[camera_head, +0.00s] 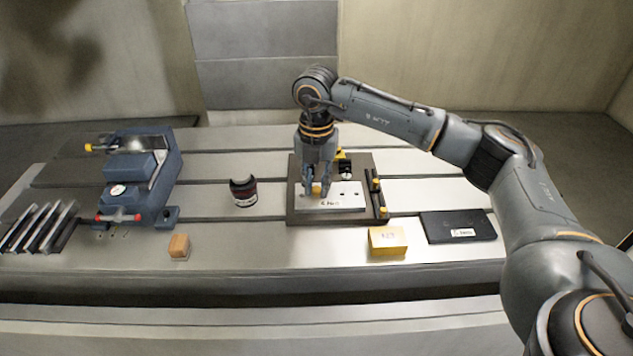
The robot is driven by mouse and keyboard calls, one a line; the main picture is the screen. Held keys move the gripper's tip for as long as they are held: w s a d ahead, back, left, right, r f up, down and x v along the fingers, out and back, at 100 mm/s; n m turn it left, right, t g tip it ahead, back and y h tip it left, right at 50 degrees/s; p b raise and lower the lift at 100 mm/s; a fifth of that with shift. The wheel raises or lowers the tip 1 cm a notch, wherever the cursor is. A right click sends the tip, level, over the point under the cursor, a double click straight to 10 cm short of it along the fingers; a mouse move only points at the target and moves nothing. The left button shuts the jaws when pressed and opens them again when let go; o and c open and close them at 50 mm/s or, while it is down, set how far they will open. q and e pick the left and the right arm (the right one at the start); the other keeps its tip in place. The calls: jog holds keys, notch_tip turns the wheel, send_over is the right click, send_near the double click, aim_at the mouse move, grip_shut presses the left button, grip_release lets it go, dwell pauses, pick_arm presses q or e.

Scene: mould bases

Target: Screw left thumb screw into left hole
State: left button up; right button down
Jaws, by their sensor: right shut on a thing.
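My right gripper (317,190) points straight down over the left part of a light metal plate and is shut on a small yellow thumb screw (317,188). The plate (345,200) lies on a dark base (297,215) and has dark holes in its right part. The left hole is hidden under the gripper and screw, so I cannot tell how deep the screw sits. More yellow-headed pieces stand along a dark strip (379,198) at the base's right edge. My left gripper is not in view.
A blue vise (140,180) stands on the left of the slotted table (225,255), with several dark bars (40,228) beside it. A dark round item (243,192), a wooden block (179,246), a yellow box (388,241) and a black flat case (458,227) lie around the base.

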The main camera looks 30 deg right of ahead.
jog(key=m, duration=0.4)
jog(key=shift+p, duration=0.4)
jog(key=c, duration=1.1)
grip_release()
jog(key=shift+f+m, duration=0.1)
jog(key=shift+m, duration=0.2)
jog(key=shift+r+p, duration=1.6)
jog(key=shift+r, duration=0.95)
